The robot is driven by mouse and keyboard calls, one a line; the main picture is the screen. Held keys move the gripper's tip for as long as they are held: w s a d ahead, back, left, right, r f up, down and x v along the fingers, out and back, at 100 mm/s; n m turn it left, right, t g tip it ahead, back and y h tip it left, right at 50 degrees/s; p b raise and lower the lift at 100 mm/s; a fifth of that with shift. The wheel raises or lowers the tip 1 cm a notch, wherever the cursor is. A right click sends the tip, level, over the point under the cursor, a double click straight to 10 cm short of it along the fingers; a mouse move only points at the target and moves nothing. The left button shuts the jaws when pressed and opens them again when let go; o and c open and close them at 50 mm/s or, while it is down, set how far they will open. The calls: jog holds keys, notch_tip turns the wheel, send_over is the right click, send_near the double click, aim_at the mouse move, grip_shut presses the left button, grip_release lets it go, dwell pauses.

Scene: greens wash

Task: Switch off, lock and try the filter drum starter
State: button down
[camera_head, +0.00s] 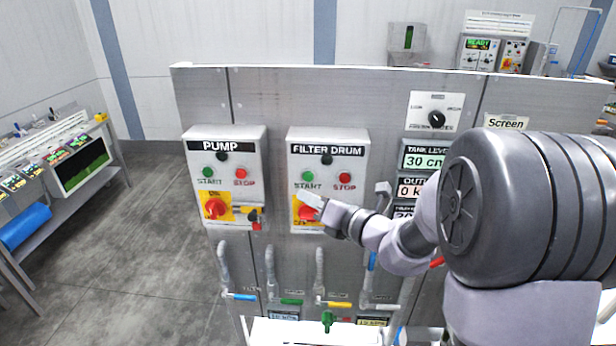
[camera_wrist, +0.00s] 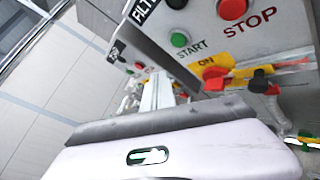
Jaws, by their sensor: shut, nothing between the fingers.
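The filter drum starter (camera_head: 359,146) is a grey box on the panel, with a green START button (camera_head: 307,176) and a red STOP button (camera_head: 345,177). Its red rotary switch (camera_head: 305,213) sits on a yellow plate, partly hidden by my gripper (camera_head: 314,202). In the wrist view the red switch knob (camera_wrist: 215,78) shows below the word ON; its exact setting is unclear. A black, yellow and red piece (camera_wrist: 261,84), possibly the lock, is right of the knob. My gripper is shut and empty, its tips close to the switch; contact cannot be told.
The similar PUMP starter (camera_head: 222,150) is to the left, with its own red switch (camera_head: 215,207). Displays and a dial (camera_head: 437,119) are to the right. Pipes with coloured valve handles (camera_head: 338,304) run below. The floor at left (camera_head: 130,230) is clear.

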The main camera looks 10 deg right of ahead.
jog(key=shift+w+d+p, duration=0.15)
jog(key=shift+w+d, duration=0.05)
jog(key=shift+w, duration=0.5)
jog(key=shift+w+d+p, duration=0.15)
jog(key=shift+w+d, duration=0.1)
jog(key=shift+w, duration=0.5)
jog(key=shift+w+d+p, duration=0.15)
jog(key=shift+w+d, duration=0.05)
jog(key=shift+w, duration=0.5)
dwell(0.4)
jog(key=shift+w+d, duration=0.15)
jog(key=shift+w, duration=0.25)
jog(key=shift+w+d+p, duration=0.15)
jog(key=shift+w+p, duration=0.25)
dwell(0.5)
jog(key=shift+s, duration=0.15)
jog(key=shift+s+a, duration=0.25)
jog(key=shift+s, duration=0.45)
jog(key=shift+s+a+b, duration=0.2)
jog(key=shift+s+a, duration=0.05)
jog(key=shift+s, duration=0.55)
jog(key=shift+s+a+b, duration=0.25)
jog(key=shift+s+a, duration=0.05)
jog(key=shift+s, duration=0.5)
jog(key=shift+s+a+b, duration=0.2)
jog(key=shift+s+a, duration=0.05)
jog(key=shift+s, duration=0.55)
